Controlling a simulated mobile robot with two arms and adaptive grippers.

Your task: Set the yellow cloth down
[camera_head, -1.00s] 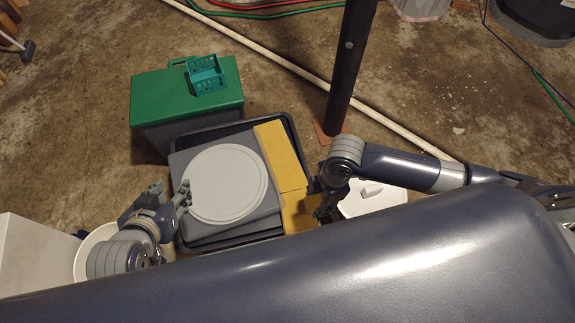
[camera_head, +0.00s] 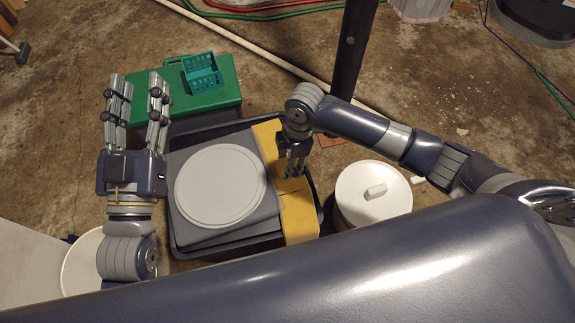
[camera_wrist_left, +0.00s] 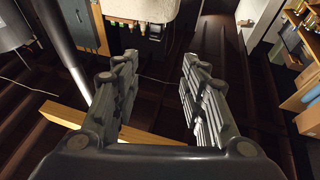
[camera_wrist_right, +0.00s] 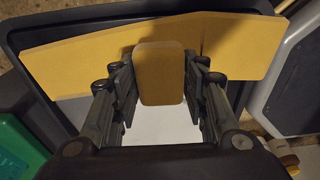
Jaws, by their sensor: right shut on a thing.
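The yellow cloth (camera_wrist_right: 162,76) shows in the right wrist view as a small flat piece with rounded corners between the fingers of my right gripper (camera_wrist_right: 160,85), which is shut on it. Behind it lies a long yellow strip (camera_wrist_right: 85,55) of the same colour, bent near its middle. In the head view the strip (camera_head: 298,212) lies along the right side of the dark tub (camera_head: 318,172), and my right gripper (camera_head: 295,172) points down over it. I cannot tell there where the held piece ends. My left gripper (camera_head: 138,95) is open and empty, left of the tub.
A round grey lid (camera_head: 222,185) lies on grey things in the tub. A green-lidded box (camera_head: 225,90) with a teal basket (camera_head: 202,72) stands behind it. A white lidded pot (camera_head: 372,200) stands at right, and a dark post (camera_head: 350,50) rises behind the right arm.

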